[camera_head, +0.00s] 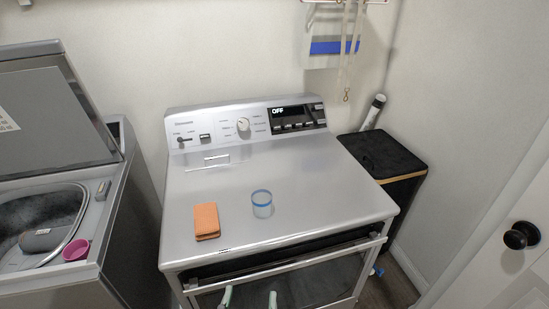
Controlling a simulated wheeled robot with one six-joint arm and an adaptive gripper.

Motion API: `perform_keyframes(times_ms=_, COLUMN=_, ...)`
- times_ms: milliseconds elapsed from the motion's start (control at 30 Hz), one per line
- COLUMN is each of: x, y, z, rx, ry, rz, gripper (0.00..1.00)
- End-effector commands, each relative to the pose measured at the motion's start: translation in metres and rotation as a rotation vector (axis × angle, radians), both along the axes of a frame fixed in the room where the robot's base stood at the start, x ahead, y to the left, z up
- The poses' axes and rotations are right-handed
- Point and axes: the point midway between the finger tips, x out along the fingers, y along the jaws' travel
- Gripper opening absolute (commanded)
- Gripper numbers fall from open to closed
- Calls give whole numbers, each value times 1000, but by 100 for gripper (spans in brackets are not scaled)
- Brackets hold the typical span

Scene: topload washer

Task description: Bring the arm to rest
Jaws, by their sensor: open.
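My gripper (250,299) shows only as two pale fingertips with greenish edges at the bottom edge of the head view. The tips stand well apart with nothing seen between them. They appear in front of the dryer's front door (310,282). The rest of my arm is out of the frame. The silver dryer (300,185) stands in the middle, with a control panel at its back whose display reads OFF.
A black bin (385,153) and a door knob (521,235) are at right.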

Motion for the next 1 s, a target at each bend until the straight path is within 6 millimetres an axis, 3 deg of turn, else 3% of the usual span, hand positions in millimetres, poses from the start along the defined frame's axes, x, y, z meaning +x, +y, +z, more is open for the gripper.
perform_keyframes(times_ms=267, x=-4, y=-31, z=-38, rx=172, ry=56, rz=40, gripper=79)
perform_keyframes(times_ms=467, x=-19, y=-68, z=-78, rx=416, ry=135, rz=64, gripper=79)
perform_keyframes(times_ms=700, x=-67, y=-122, z=-127, rx=902, ry=263, rz=29, gripper=79)
perform_keyframes(times_ms=1000, x=-148, y=-173, z=-146, rx=1611, ry=337, rz=-132, gripper=79)
